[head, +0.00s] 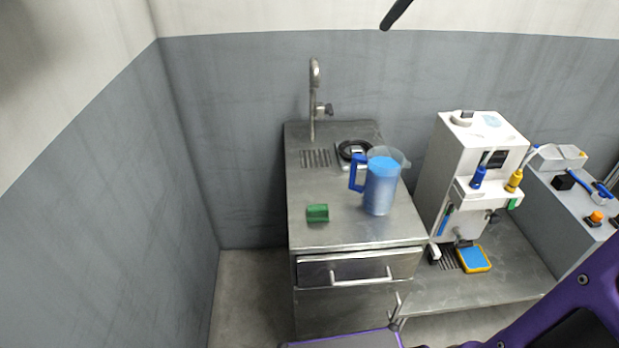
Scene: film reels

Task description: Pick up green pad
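The green pad (318,213) is a small block lying on the steel counter (308,237), near its left front part. It is left of a blue pitcher (380,188) and apart from it. Nothing touches the pad from above. My gripper is not in the head view; only purple parts of my own body show at the bottom and lower right.
A faucet (314,85) rises at the counter's back, with a dark coil (353,151) beside the pitcher. A drawer (345,270) is below. A white machine (462,175) stands to the right, with a blue-and-yellow pad (474,259) below it. Clear counter surrounds the green pad.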

